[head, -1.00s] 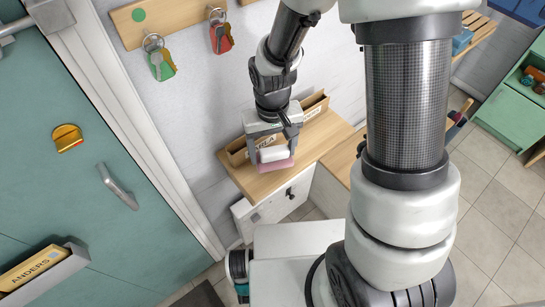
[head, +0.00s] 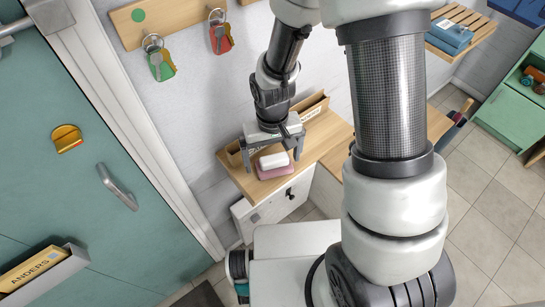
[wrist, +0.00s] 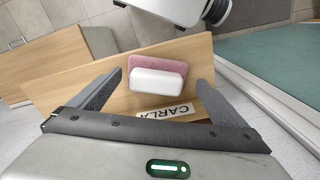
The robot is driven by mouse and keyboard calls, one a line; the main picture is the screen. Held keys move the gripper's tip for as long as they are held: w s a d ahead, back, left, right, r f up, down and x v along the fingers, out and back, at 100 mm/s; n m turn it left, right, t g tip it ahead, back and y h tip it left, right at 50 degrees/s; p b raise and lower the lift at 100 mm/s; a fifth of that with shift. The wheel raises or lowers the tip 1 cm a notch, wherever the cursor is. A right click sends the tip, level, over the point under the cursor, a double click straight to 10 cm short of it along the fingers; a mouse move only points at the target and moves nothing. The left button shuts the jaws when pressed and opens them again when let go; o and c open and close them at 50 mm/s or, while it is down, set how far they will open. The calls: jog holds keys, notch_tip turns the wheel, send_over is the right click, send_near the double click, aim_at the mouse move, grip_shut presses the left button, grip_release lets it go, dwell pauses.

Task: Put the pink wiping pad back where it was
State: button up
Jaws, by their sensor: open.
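The pink wiping pad (head: 277,172) with its white block-shaped top lies on the wooden shelf (head: 254,189), close to the front edge. The wrist view shows the same pad (wrist: 150,65), pink edge showing beyond the white top. My gripper (head: 273,161) is open above it, one finger on each side. In the wrist view there is a clear gap between the pad and each finger.
The white wall with a key rack (head: 185,22) and hanging keys is behind. A green door (head: 75,180) with a metal handle (head: 117,187) is at the left. A white drawer unit (head: 279,205) is below the shelf. The shelf is bare to the pad's right.

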notch_tip(320, 180, up, 11)
notch_tip(320, 180, up, 13)
jog(key=m+t, duration=0.1)
jog(key=t, duration=0.2)
send_over(272, 158)
jog(key=s+d, duration=0.3)
jog(key=d, duration=0.3)
jog(key=s+d+r+m+t, duration=0.1)
jog(key=s+d+r+t, duration=0.1)
jog(key=s+d+r, duration=0.2)
jog(key=shift+s+d+r+t, duration=0.3)
jog(key=shift+s+d+r, duration=0.1)
jog(key=shift+s+r, duration=1.25)
